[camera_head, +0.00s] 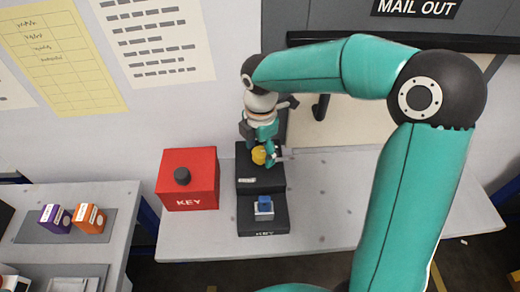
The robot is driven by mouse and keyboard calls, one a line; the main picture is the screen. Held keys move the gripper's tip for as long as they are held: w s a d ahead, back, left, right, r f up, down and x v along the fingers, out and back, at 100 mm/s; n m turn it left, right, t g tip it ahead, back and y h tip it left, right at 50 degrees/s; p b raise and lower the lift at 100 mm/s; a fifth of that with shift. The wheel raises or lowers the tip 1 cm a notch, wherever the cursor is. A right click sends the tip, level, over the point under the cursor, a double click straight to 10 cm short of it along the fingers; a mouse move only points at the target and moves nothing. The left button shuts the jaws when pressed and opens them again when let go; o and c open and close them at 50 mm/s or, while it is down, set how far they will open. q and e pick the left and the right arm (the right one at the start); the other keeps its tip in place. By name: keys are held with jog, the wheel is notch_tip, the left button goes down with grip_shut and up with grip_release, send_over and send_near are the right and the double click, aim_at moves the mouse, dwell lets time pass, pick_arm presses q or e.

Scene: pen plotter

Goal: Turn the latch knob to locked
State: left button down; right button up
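A dark device (262,217) stands on the grey table, with a round yellow knob (259,156) on its raised rear part. Which way the knob is turned is too small to tell. My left gripper is not in view.
A red box (190,196) labelled KEY, with a black knob (182,176) on top, stands left of the device. A side table (110,250) at left holds purple (55,219) and orange boxes (90,218). A MAIL OUT sign (416,8) hangs behind. The table's right part is clear.

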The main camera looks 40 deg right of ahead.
aim_at(260, 151)
notch_tip(260, 151, up, 12)
dwell(0.7)
jog(key=shift+f, duration=0.1)
dwell(0.3)
